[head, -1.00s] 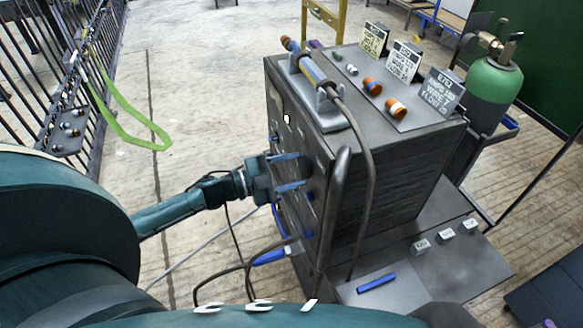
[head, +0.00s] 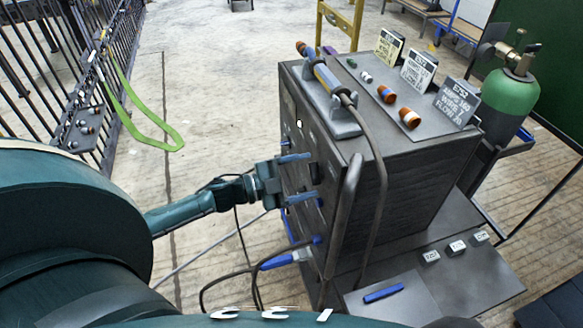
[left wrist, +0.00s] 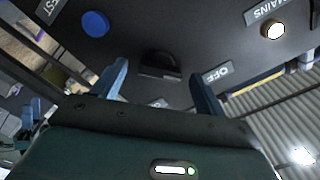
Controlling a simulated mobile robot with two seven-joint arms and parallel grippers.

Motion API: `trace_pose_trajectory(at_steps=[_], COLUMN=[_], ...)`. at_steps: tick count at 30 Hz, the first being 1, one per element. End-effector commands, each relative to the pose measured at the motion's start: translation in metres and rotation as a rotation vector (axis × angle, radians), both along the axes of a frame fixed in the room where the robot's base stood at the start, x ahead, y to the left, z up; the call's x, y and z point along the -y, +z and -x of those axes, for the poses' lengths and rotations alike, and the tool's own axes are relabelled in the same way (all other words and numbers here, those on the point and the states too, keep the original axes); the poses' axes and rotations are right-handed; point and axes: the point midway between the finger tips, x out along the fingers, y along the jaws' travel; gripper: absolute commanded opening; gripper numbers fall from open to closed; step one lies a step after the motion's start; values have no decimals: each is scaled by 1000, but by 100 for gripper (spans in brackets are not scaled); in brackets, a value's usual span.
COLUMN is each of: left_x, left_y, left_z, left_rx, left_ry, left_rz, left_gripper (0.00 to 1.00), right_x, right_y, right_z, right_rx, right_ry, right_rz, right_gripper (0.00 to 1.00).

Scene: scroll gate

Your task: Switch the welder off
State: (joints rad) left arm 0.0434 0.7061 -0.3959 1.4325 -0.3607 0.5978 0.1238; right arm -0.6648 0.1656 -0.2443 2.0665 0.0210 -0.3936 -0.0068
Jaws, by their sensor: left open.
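The welder (head: 360,200) is a dark grey box with its control panel facing left in the head view. A dark switch knob (left wrist: 160,66) is on the panel and also shows in the head view (head: 315,173). An OFF label (left wrist: 217,72) is beside it; another label (left wrist: 158,103) is partly hidden. I cannot tell which way the knob points. The MAINS lamp (left wrist: 273,30) looks bright and shows as a white dot in the head view (head: 299,124). My left gripper (head: 300,178) is open and empty, its fingers on either side of the knob's line, seemingly short of it.
A blue button (left wrist: 95,24) is on the panel. A hose (head: 372,200) and a handle bar (head: 345,205) run down near the panel. A gas bottle (head: 505,100) stands behind.

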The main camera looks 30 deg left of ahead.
Motion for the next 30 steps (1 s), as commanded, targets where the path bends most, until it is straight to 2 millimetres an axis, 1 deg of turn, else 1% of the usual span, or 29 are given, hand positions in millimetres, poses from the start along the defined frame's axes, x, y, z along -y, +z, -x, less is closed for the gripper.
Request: trace_pose_trajectory(at_steps=[5, 12, 18, 24, 30], left_x=[-15, -51, -74, -85, -87], left_y=[-3, -3, -1, 0, 0], left_z=[18, 58, 84, 96, 97], left_rx=[-4, -5, -3, -2, 0], left_ry=[0, 0, 0, 0, 0], left_rz=[-3, -4, -2, 0, 0], left_gripper=[73, 73, 73, 73, 73], right_x=[0, -2, -4, -4, -5], right_y=[-3, -5, -2, 0, 0], right_z=[0, 0, 0, -1, -1], right_rx=[1, 9, 16, 24, 23], right_ry=[1, 7, 11, 13, 14], right_rz=[0, -4, -7, -9, -10], right_gripper=[36, 36, 36, 36, 36])
